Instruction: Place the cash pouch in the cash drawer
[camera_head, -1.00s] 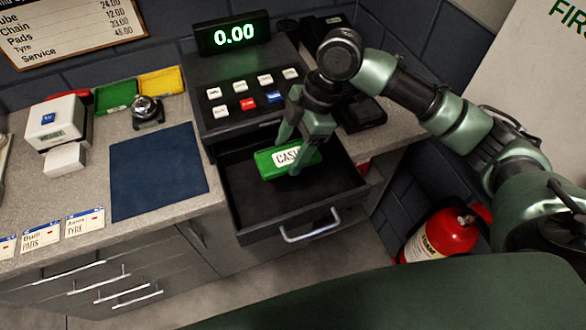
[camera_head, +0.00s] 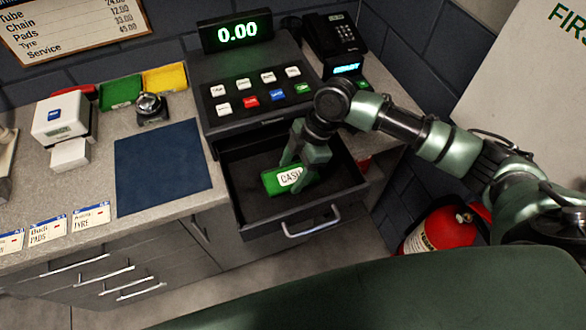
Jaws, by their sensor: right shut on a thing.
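The green cash pouch (camera_head: 271,182) with a white CASH label is inside the open cash drawer (camera_head: 330,205), towards the back and middle. My right gripper (camera_head: 294,178) reaches down into the drawer from above and is shut on the pouch. Its fingers cover the pouch's right part. I cannot tell whether the pouch touches the drawer floor. The drawer is pulled out below the black till (camera_head: 222,88). My left gripper does not show.
The drawer's metal handle (camera_head: 312,222) juts out at the front. A phone (camera_head: 335,36) stands behind right. A red extinguisher (camera_head: 441,230) stands below right.

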